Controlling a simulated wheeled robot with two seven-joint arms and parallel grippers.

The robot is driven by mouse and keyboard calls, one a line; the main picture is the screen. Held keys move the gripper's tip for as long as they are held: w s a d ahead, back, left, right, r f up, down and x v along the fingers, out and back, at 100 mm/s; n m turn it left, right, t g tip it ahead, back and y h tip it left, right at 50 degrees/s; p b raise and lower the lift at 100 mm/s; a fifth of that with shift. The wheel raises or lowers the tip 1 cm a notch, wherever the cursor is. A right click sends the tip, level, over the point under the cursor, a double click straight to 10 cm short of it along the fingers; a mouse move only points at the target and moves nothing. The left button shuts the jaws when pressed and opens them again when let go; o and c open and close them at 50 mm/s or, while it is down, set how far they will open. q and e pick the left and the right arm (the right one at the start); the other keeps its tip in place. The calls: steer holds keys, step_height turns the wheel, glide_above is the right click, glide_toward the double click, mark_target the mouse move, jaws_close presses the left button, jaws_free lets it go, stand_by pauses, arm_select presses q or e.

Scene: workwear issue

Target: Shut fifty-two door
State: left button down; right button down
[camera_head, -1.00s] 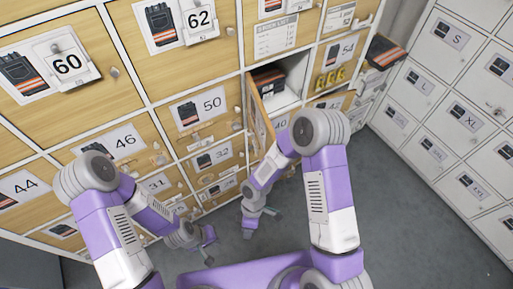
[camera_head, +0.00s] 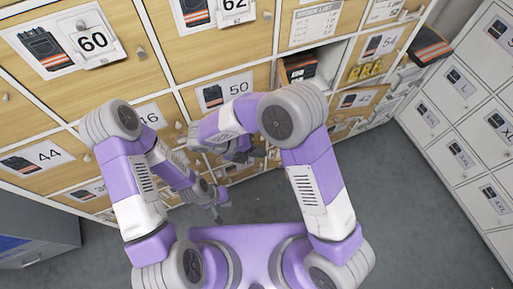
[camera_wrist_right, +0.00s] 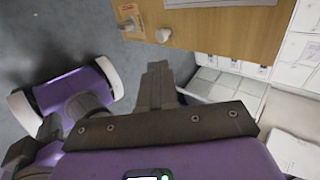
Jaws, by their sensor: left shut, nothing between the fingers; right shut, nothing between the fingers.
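The open compartment (camera_head: 326,62) between the doors marked 50 and 54 has dark folded clothing with orange stripes inside. Its door is largely hidden behind my right arm in the head view. A wooden door panel (camera_wrist_right: 225,30) with a pale knob fills the top of the right wrist view; its number cannot be read. My right gripper (camera_head: 240,154) is shut and empty, low in front of the lockers. In the wrist view its fingers (camera_wrist_right: 156,72) are together close to the panel's lower edge; contact cannot be told. My left gripper (camera_head: 218,208) is shut and empty, lower and left.
Wooden doors such as door 50 (camera_head: 222,92) and door 44 (camera_head: 40,157) surround the compartment. White lockers (camera_head: 470,130) stand at the right. A grey cabinet (camera_head: 35,225) stands at lower left. Grey floor (camera_head: 400,220) is clear at right.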

steer(key=d+f, duration=0.4)
steer(key=d, duration=0.4)
steer(key=shift+w+d, duration=0.15)
steer(key=shift+w, duration=0.3)
